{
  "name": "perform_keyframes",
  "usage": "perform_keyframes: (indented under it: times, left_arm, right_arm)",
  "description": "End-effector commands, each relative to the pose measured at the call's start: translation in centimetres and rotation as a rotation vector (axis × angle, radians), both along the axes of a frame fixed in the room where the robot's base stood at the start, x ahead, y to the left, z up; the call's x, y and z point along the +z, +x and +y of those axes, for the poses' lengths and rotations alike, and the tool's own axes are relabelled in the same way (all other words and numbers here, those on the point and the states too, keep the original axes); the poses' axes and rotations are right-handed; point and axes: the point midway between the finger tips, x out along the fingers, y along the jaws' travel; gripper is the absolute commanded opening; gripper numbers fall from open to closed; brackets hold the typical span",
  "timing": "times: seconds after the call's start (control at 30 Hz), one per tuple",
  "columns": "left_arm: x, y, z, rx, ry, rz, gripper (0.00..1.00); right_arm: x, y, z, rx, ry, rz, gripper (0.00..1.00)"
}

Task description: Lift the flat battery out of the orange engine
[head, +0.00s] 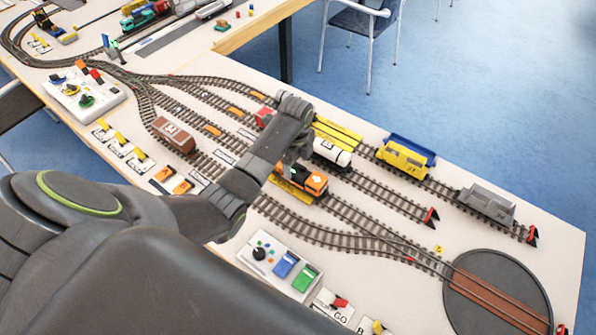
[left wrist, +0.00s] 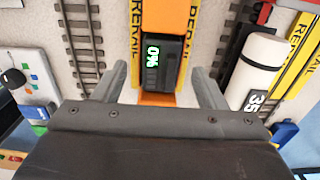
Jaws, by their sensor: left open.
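The orange engine (head: 316,184) stands on a track in the middle of the layout in the head view. In the left wrist view its orange body (left wrist: 168,17) shows, with the dark battery (left wrist: 171,62) set in it. The battery has a green 0% display. My left gripper (head: 290,163) is over the engine and hides part of it. In the left wrist view my left gripper (left wrist: 160,70) is open, one finger on each side of the battery, with a gap on both sides. Whether the fingertips reach down to the battery's height I cannot tell. My right gripper is not in view.
Yellow RERAIL strips (left wrist: 193,30) flank the engine. A white tank wagon (head: 332,152) stands close by on the neighbouring track. A yellow wagon (head: 402,160), a grey wagon (head: 487,203) and a brown wagon (head: 174,136) stand on other tracks. A control box (head: 279,263) sits in front.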

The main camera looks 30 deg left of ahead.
Motion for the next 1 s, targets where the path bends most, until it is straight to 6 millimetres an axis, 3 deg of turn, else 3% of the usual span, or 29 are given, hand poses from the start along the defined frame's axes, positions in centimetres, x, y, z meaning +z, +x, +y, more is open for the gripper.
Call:
perform_keyframes:
  times: [0.2,0.5,0.9,1.0]
  left_arm:
    - [-2.2,0.0,0.0,-0.001,0.0,0.001,0.65]
    - [-2.5,0.0,0.0,-0.001,0.0,-0.001,0.64]
    - [-2.5,0.0,0.0,-0.001,0.001,-0.001,0.12]
    - [-2.5,0.0,0.0,-0.001,0.001,-0.002,0.12]
  right_arm:
    - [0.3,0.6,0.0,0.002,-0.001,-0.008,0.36]
    - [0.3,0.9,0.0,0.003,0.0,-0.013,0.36]
    - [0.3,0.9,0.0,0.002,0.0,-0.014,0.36]
    - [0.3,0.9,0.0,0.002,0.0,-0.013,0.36]
